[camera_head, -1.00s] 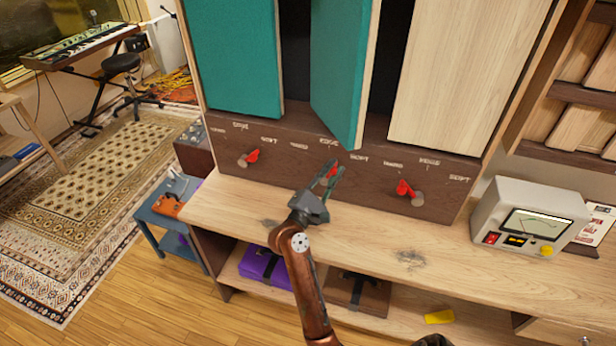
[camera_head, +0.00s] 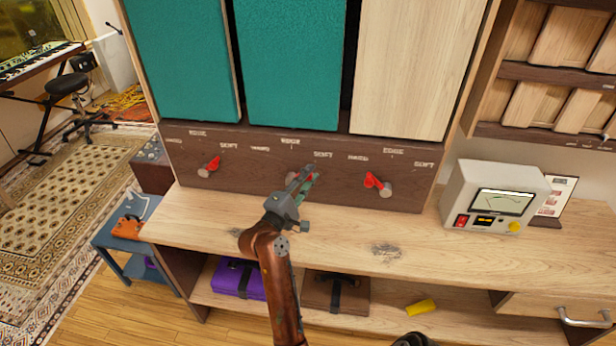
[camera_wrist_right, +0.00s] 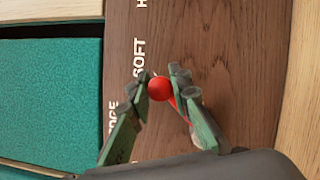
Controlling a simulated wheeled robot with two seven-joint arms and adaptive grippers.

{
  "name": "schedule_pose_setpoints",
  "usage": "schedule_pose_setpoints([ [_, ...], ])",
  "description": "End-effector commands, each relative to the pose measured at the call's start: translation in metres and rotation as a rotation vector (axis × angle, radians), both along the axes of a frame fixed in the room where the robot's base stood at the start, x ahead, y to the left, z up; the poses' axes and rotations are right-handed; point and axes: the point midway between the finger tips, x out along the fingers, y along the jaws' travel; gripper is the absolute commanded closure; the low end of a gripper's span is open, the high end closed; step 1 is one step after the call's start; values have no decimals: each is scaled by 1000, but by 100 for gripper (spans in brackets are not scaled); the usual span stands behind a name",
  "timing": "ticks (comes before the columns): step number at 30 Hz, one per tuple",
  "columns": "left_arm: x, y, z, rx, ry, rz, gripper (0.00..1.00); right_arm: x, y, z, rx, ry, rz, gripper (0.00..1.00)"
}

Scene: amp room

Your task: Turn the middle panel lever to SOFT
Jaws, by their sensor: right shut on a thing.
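The middle panel lever (camera_head: 311,171) is red and sits on the dark wooden strip below the middle panel (camera_head: 290,65). It leans right toward the SOFT label (camera_head: 323,155). My right gripper (camera_head: 303,179) is shut on it and hides most of it in the head view. In the right wrist view the lever's round red knob (camera_wrist_right: 159,89) lies between the fingertips of my right gripper (camera_wrist_right: 165,83), beside the SOFT lettering (camera_wrist_right: 139,59). The middle panel shows a flat teal face. My left gripper is not in view.
The left lever (camera_head: 209,166) and right lever (camera_head: 377,184) are also red. A teal panel (camera_head: 180,60) and a pale wooden panel (camera_head: 415,70) flank the middle one. A meter box (camera_head: 492,197) stands at the right of the wooden bench (camera_head: 450,252), whose front is mostly clear.

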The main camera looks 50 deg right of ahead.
Motion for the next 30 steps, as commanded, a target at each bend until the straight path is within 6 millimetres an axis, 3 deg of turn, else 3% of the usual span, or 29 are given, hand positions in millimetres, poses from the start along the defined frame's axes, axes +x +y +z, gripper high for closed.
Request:
schedule_pose_setpoints([
  [9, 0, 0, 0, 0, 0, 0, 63, 0, 0, -1, 3, -2, 2, 100],
  [10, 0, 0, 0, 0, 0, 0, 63, 0, 0, -1, 4, -1, 1, 80],
  [17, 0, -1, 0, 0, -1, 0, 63, -1, -1, -1, 3, -1, -1, 64],
  [26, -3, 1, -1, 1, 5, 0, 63, -1, -1, 1, 2, -2, 0, 63],
  [30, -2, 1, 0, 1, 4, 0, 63, -1, -1, 15, 1, -5, -2, 63],
])
